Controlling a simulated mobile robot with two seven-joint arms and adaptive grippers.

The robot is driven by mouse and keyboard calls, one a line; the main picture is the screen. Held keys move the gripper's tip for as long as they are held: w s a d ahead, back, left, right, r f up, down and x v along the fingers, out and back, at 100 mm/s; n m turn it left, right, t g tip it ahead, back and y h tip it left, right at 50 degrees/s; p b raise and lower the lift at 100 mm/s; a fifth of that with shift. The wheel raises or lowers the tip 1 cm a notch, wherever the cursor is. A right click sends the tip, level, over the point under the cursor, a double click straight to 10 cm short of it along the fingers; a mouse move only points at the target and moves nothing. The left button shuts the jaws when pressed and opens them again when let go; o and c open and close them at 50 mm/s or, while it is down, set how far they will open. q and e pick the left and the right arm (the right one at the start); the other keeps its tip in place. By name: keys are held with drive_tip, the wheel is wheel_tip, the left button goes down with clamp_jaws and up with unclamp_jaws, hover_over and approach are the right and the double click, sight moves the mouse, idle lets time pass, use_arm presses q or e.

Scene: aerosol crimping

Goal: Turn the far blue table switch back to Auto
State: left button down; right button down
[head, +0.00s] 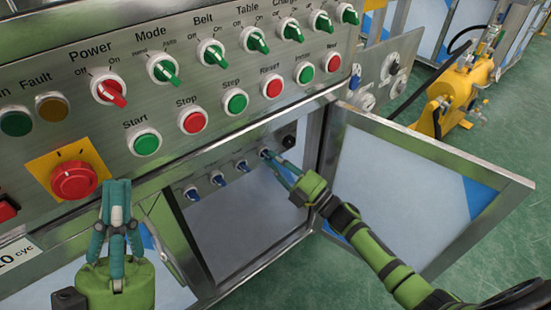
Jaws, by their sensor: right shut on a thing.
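A row of several blue table switches sits on a panel inside the open cabinet below the main console. The far blue switch (264,152) is at the right end of the row. My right gripper (272,160) reaches in from the right and is shut on this switch; its fingers partly cover it, so its exact angle and label cannot be read. My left gripper (117,186) points up in front of the console at lower left, its fingertips together and empty, near the red emergency knob (73,180).
Other blue switches (218,179) stand to the left in the row, and a black knob (289,141) is just right of it. The open cabinet door (400,190) stands beside my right arm. Console knobs and buttons (235,102) are above.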

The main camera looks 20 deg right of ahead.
use_arm(q)
drive_tip(key=shift+w+f+n+g+y, duration=0.65)
drive_tip(key=shift+w+f+y, duration=0.45)
drive_tip(key=shift+w+f, duration=0.4)
use_arm(e)
drive_tip(key=shift+r+n+g+y, duration=0.1)
drive_tip(key=shift+n+g+y, duration=0.35)
drive_tip(key=shift+n, duration=0.75)
use_arm(q)
drive_tip(key=shift+r, duration=0.1)
use_arm(e)
drive_tip(key=c, duration=1.2)
unclamp_jaws()
drive_tip(key=shift+h, duration=0.25)
drive_tip(key=v, duration=1.2)
drive_tip(key=shift+w+d, duration=0.1)
